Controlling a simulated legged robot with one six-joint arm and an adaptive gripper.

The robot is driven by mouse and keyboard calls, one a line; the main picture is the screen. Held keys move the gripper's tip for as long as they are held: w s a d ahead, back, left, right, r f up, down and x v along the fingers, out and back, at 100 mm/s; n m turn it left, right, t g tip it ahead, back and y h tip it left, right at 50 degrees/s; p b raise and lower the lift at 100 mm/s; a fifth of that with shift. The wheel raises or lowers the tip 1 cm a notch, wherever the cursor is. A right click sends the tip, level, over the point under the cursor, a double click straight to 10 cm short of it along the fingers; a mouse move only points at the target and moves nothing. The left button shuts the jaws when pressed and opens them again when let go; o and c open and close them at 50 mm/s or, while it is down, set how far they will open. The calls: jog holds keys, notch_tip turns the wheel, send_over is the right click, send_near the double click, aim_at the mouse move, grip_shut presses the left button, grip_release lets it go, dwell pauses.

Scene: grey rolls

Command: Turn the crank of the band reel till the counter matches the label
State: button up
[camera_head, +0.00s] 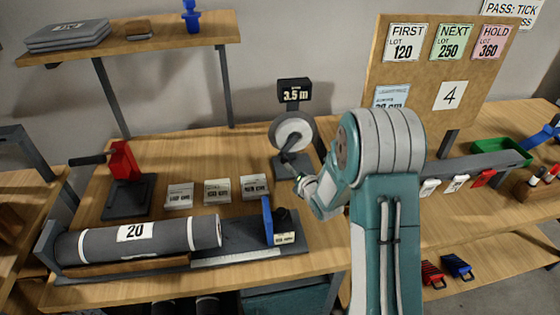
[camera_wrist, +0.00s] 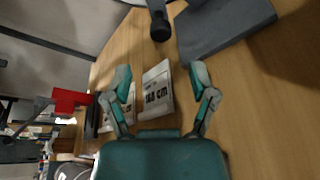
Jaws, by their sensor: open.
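The band reel (camera_head: 293,132) is a pale disc on a dark stand near the back of the bench. Its counter (camera_head: 294,91) above reads 3.5 m. A dark crank handle (camera_wrist: 160,26) shows at the top of the wrist view, ahead of my fingers and apart from them. The reel's grey base plate (camera_wrist: 228,24) lies beside it. My gripper (camera_wrist: 160,74) is open and empty; in the head view it (camera_head: 301,178) is just in front of the reel's base. A pale blue label (camera_head: 391,96) on the board ends in "cm"; my arm partly covers it.
Several cards (camera_head: 217,191) stand left of my gripper; one card (camera_wrist: 157,93) shows between my fingers. A red-topped device (camera_head: 123,162) stands at left. A grey roll (camera_head: 136,238) marked 20 lies in front, with a blue stop (camera_head: 267,220). Open bench lies left of the reel.

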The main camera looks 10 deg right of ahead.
aim_at(285, 161)
jog(key=x, duration=0.8)
jog(key=shift+w, duration=0.4)
grip_shut()
